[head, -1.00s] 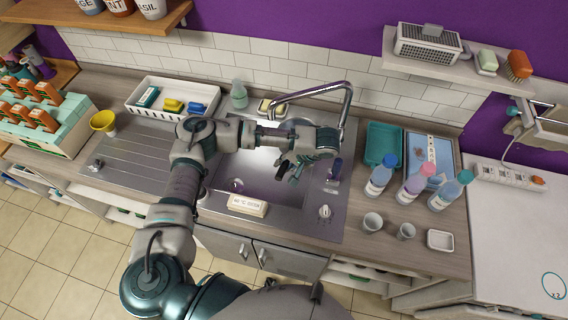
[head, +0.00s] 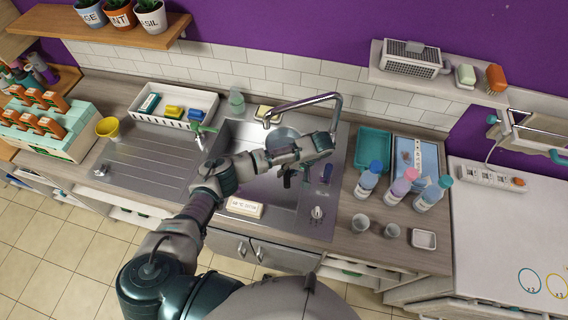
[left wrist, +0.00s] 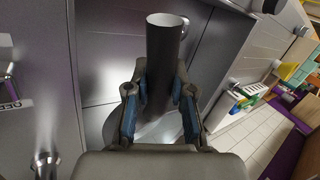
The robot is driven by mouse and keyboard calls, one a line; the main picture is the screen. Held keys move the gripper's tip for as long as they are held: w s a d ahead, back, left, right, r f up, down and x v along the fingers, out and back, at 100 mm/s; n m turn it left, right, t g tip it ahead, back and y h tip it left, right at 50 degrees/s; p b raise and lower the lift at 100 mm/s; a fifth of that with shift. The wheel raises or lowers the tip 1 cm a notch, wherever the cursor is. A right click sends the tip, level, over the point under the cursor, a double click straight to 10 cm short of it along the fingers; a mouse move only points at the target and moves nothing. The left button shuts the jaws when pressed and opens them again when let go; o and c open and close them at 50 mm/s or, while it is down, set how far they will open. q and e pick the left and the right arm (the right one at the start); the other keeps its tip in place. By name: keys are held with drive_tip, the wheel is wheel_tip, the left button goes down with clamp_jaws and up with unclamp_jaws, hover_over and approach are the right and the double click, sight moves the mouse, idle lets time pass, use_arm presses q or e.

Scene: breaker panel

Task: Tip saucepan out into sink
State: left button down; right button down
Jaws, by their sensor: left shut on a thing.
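The metal saucepan (head: 284,138) shows in the head view as a rounded grey shape over the back of the sink (head: 262,188), partly hidden by my left arm. My left gripper (head: 288,176) is over the sink. In the left wrist view my gripper (left wrist: 160,105) is shut on a grey cylindrical handle (left wrist: 165,50), which appears to be the saucepan's. A curved metal part shows below the fingers. I cannot tell the pan's exact tilt or its contents. My right gripper is not in view.
The tap (head: 310,98) arches behind the saucepan. A labelled block (head: 244,207) sits on the sink's front edge. Bottles (head: 400,188), cups and a teal tray (head: 373,151) stand to the right. A white rack (head: 172,104) is at the back left. The drainboard (head: 150,160) is clear.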

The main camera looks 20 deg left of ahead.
use_arm(q)
drive_tip(key=shift+s+d+f+n+p, duration=0.1)
drive_tip(key=shift+s+f+n+p, duration=0.25)
drive_tip(key=shift+f, duration=0.2)
drive_tip(key=shift+d, duration=0.1)
drive_tip(key=shift+r+h, duration=0.3)
drive_tip(key=shift+a, duration=0.2)
drive_tip(key=shift+s+r+t+h, duration=0.15)
drive_tip(key=shift+r+t+h, duration=0.25)
drive_tip(key=shift+r+h, duration=0.3)
drive_tip(key=shift+f, duration=0.1)
idle(0.4)
drive_tip(key=shift+s+a+r+t+h, duration=0.1)
drive_tip(key=shift+a+r+t+h, duration=0.2)
drive_tip(key=shift+h, duration=0.5)
drive_tip(key=shift+d, duration=0.1)
